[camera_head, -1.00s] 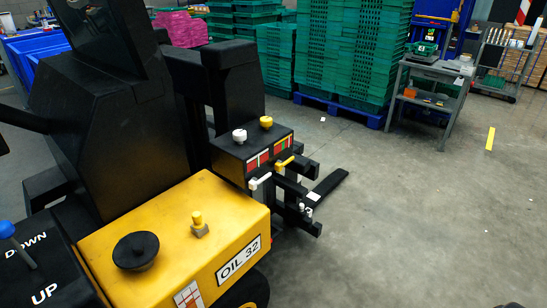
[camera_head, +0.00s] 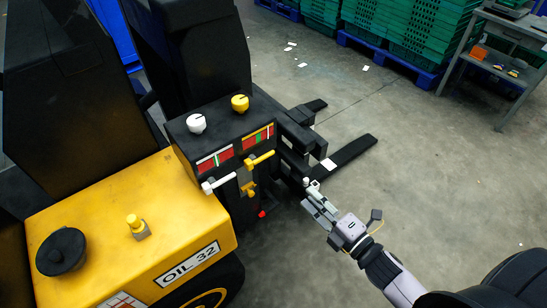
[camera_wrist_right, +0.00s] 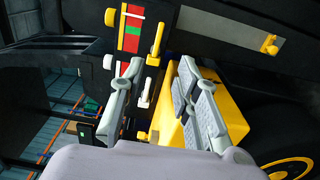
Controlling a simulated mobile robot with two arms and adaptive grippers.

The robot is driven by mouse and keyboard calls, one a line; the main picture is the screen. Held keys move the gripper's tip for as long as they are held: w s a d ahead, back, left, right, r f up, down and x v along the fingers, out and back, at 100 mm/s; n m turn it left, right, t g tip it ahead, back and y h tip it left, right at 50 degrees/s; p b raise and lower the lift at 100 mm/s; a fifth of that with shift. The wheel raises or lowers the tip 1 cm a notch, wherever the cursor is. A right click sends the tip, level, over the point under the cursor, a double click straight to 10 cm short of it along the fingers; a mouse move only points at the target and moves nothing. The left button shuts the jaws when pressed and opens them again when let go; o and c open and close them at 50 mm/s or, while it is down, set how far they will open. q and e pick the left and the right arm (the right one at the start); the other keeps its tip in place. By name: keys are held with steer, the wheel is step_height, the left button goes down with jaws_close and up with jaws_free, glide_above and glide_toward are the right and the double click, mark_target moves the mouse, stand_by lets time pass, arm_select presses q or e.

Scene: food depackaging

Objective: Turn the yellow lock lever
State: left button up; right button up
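A yellow lever (camera_head: 260,159) sticks out of the black machine panel below a red and green gauge. It also shows in the right wrist view (camera_wrist_right: 157,40). A small yellow latch (camera_head: 248,189) sits lower, on a grey strip; it is at the upper right of the wrist view (camera_wrist_right: 268,45). A white lever (camera_head: 218,183) is left of the yellow one. My right gripper (camera_head: 312,195) is right of and below the yellow lever, apart from it. In the wrist view its fingers (camera_wrist_right: 158,77) are spread and empty, with the levers beyond them. My left gripper is not in view.
A white knob (camera_head: 196,123) and a yellow knob (camera_head: 240,103) stand on the black box. The yellow OIL 32 housing (camera_head: 130,220) is at the left. Black forks (camera_head: 345,155) jut out to the right. Green crates (camera_head: 415,35) and a grey workbench (camera_head: 500,45) stand behind open floor.

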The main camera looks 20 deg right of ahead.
mark_target(269, 156)
steer(key=p+x, duration=0.2)
steer(key=x, duration=1.3)
steer(key=shift+w+a+p, duration=0.25)
steer(key=shift+a+p, duration=0.05)
steer(key=shift+w+a, duration=0.2)
steer(key=shift+w, duration=0.45)
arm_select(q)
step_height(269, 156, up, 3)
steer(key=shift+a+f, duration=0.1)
arm_select(e)
steer(key=shift+c, duration=0.2)
jaws_close()
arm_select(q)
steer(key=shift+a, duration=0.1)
